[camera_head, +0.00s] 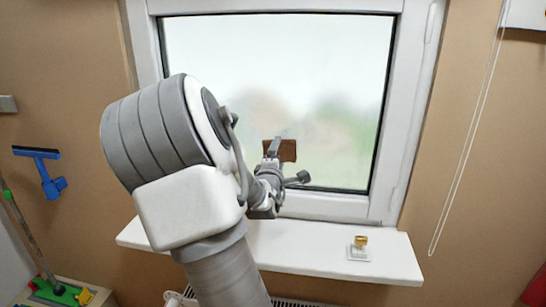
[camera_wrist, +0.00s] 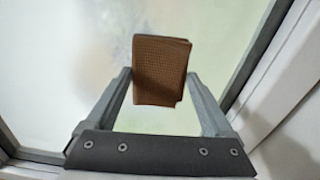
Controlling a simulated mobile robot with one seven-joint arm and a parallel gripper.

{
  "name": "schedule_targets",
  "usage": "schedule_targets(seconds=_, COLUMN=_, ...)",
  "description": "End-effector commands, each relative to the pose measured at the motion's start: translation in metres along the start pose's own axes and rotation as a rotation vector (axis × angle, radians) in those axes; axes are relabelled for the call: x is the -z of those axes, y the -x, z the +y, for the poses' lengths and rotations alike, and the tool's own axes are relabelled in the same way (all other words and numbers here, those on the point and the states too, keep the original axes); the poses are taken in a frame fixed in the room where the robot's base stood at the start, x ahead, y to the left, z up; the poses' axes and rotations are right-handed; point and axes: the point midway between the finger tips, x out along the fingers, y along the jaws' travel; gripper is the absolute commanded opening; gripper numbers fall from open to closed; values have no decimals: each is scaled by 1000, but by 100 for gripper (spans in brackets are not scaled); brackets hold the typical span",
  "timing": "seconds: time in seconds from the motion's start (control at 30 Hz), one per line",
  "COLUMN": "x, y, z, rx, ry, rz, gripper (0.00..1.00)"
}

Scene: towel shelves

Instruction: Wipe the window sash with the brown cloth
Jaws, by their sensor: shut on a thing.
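The brown cloth (camera_head: 287,150) is a small folded piece in front of the lower part of the window glass. It also shows in the wrist view (camera_wrist: 160,70), upright between the fingertips. My gripper (camera_head: 276,147) is shut on it; the two fingers show at its sides in the wrist view (camera_wrist: 158,84). The white window sash (camera_head: 412,100) frames the glass, and its lower bar (camera_head: 330,205) lies below and to the right of the cloth. I cannot tell whether the cloth touches the glass. My arm hides the sash's lower left part.
A white sill (camera_head: 330,262) juts out under the window and holds a small yellow-brown item on a white dish (camera_head: 359,249). A blue squeegee (camera_head: 42,170) hangs on the left wall. A cord (camera_head: 468,130) hangs at the right.

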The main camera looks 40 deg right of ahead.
Motion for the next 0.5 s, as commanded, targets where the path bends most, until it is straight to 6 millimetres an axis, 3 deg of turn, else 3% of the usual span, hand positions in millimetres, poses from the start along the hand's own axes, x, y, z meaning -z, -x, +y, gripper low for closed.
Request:
schedule_targets(seconds=0.2, x=-20, y=-2, z=-3, rx=-1, ry=-1, rz=-3, gripper=42)
schedule_targets(seconds=0.5, x=-33, y=-2, z=-4, rx=-1, ry=-1, rz=-5, gripper=42)
